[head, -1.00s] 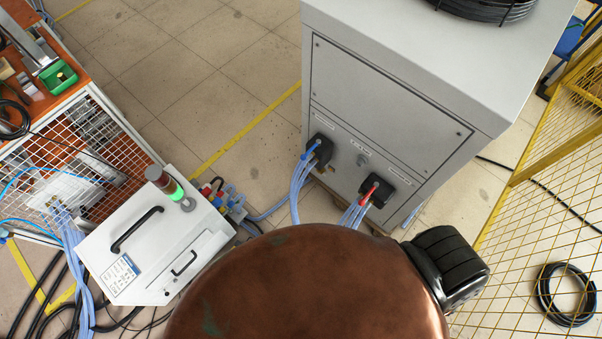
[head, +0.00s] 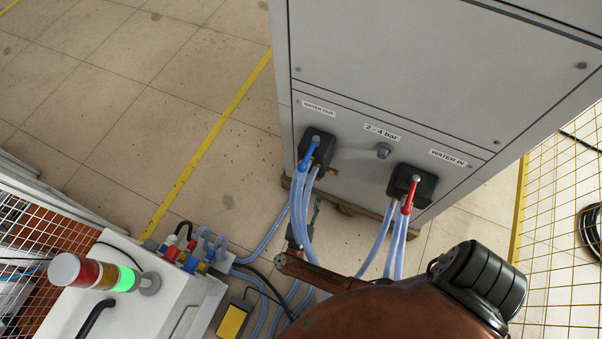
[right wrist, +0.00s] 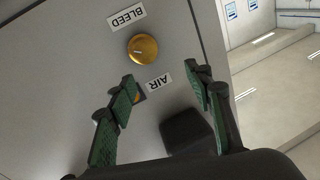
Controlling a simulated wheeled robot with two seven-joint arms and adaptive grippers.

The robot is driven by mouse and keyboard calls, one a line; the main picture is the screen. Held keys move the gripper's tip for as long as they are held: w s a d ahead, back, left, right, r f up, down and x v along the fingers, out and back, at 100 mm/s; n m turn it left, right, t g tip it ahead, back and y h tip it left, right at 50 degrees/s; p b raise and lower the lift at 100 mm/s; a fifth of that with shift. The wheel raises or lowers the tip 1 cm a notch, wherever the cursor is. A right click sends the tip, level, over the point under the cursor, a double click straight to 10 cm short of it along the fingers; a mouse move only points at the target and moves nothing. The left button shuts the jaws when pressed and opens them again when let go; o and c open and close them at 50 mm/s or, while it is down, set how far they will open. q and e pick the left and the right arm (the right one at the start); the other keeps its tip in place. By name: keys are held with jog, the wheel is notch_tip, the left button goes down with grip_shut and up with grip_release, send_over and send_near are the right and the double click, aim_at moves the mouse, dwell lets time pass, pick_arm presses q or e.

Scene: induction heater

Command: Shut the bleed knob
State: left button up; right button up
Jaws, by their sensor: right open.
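The bleed knob (right wrist: 143,48) is a round brass knob with a pale mark, under a BLEED label (right wrist: 127,17) on a grey panel in the right wrist view. I cannot make out its setting. My right gripper (right wrist: 163,82) is open and empty. Its green-padded fingers stand apart, below the knob in that view, with the AIR label (right wrist: 158,82) showing between their tips. I cannot tell how far the tips are from the panel. The knob does not show in the head view. My left gripper is not in view.
A smaller brass part (right wrist: 140,97) is partly hidden behind one finger. In the head view the grey cabinet (head: 440,75) carries a blue lever (head: 309,152), a red lever (head: 410,195) and pale blue hoses (head: 380,240). A signal lamp (head: 100,275) and yellow mesh fence (head: 555,210) flank it.

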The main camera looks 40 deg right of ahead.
aim_at(315, 180)
jog(key=d+b, duration=0.1)
jog(key=d, duration=0.1)
jog(key=w+d+f+m+g+b, duration=0.1)
jog(key=d, duration=0.1)
jog(key=w+d+f+g+b, duration=0.1)
jog(key=d+b, duration=0.1)
jog(key=shift+w+m+h, duration=0.2)
jog(key=shift+m+h, duration=0.1)
jog(key=shift+h, duration=0.1)
jog(key=shift+w+d+r, duration=0.1)
jog(key=shift+w+d, duration=0.1)
jog(key=shift+d, duration=0.15)
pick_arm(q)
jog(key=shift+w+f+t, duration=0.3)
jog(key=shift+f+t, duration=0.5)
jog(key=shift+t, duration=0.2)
pick_arm(e)
jog(key=shift+c, duration=0.2)
jog(key=c, duration=1.1)
